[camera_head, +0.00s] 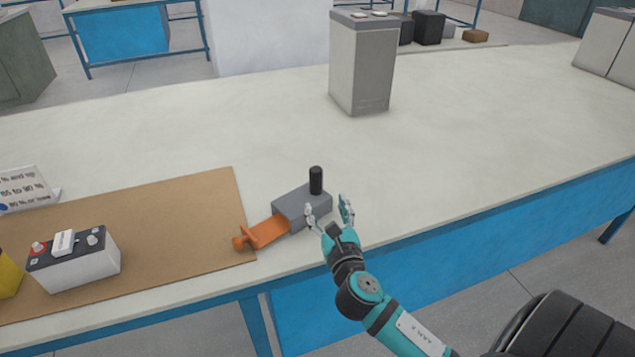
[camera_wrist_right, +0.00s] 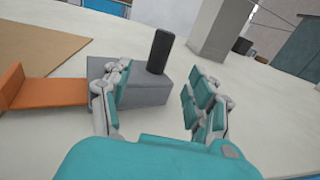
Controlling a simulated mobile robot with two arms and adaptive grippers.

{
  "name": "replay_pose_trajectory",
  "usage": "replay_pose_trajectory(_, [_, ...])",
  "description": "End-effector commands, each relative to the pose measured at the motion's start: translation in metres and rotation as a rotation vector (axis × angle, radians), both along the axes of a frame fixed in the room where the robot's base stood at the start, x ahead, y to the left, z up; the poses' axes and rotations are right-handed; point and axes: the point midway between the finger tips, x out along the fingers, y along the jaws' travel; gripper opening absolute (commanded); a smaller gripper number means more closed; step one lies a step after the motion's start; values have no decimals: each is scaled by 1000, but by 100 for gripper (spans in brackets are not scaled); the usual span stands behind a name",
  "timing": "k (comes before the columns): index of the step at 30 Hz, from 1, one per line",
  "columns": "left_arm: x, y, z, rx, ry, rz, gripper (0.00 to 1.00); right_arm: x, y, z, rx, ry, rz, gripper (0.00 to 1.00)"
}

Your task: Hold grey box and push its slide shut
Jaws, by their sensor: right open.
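The grey box (camera_head: 290,205) lies on the white table near its front edge, with an upright black post (camera_head: 316,180) on top. My right gripper (camera_head: 329,207) is open at the box's front right part. In the right wrist view, the box (camera_wrist_right: 148,92) shows behind the open fingers (camera_wrist_right: 158,92); the left finger overlaps its near face, the right finger is beyond its right end. Contact cannot be told. My left gripper is not in view.
A brown mat (camera_head: 180,215) lies left of the box, carrying a white battery (camera_head: 75,260) and a yellow thing (camera_head: 9,275) at the edge. A sign (camera_head: 28,189) stands behind. A tall grey battery (camera_head: 360,65) stands farther back.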

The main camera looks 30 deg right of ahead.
Motion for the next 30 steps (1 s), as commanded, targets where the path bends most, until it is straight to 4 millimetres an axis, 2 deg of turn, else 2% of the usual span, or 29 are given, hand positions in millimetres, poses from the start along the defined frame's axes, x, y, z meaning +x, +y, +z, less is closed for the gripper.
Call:
replay_pose_trajectory(1, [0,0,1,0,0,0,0,11,-4,2,-1,-2,-2,59])
replay_pose_trajectory(9, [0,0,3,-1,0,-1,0,60,-23,1,2,-2,-2,59])
replay_pose_trajectory(15, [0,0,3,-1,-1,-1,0,87,-33,0,2,0,-1,59])
replay_pose_trajectory(21, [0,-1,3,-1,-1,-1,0,98,-37,-1,3,1,-1,59])
replay_pose_trajectory(29, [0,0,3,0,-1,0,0,99,-38,-1,3,1,-1,59])
replay_pose_trajectory(30, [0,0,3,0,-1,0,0,99,-37,-1,3,1,-1,57])
